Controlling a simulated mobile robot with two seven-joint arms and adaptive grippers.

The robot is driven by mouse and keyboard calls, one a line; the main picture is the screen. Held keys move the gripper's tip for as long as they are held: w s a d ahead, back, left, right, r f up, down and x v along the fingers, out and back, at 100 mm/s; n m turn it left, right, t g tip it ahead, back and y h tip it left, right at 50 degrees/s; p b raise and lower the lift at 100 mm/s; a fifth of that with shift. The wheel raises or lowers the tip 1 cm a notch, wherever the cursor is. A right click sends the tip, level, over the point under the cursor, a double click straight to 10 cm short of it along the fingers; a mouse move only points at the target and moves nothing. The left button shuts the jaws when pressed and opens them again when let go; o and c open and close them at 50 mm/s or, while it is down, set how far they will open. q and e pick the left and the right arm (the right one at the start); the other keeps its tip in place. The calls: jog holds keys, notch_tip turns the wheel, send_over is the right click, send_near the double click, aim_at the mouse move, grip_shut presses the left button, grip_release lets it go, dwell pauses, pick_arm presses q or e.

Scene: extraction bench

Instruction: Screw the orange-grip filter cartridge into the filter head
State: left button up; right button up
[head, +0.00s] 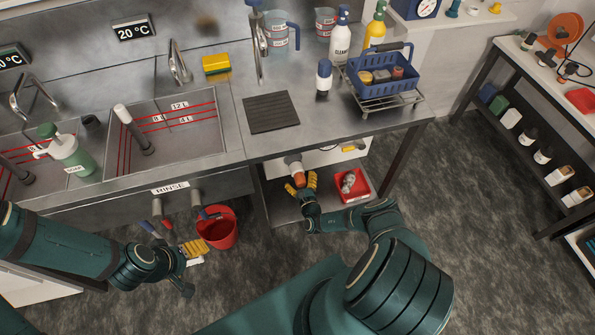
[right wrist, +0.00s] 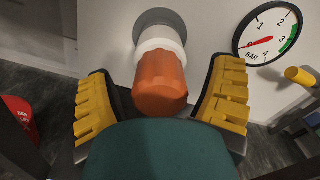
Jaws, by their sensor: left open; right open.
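The orange-grip filter cartridge (right wrist: 161,82) has a ribbed orange grip and a white body. Its white end meets the grey round filter head (right wrist: 158,20) on a pale panel. I cannot tell how far it is screwed in. In the head view the cartridge (head: 297,174) shows below the counter. My right gripper (right wrist: 165,95) is open, with its yellow fingers on either side of the orange grip and visible gaps between. It also shows in the head view (head: 303,184). My left gripper (head: 190,250) is open and apart, low in front of the sinks.
A pressure gauge (right wrist: 267,43) and a yellow handle (right wrist: 300,76) are right of the cartridge. A red tray (head: 354,195) sits on the lower shelf. A red bucket (head: 220,235) is near my left gripper. The counter edge lies above my right gripper.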

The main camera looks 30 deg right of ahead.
grip_shut()
jog(key=m+b, duration=0.1)
jog(key=m, duration=0.2)
jog(key=shift+f+b, duration=0.2)
jog(key=shift+b, duration=0.2)
jog(key=shift+c, duration=1.9)
grip_release()
jog(key=shift+r+m, duration=0.15)
jog(key=shift+m, duration=0.35)
jog(key=shift+o, duration=1.3)
jog(key=shift+s, duration=0.1)
jog(key=v, duration=1.2)
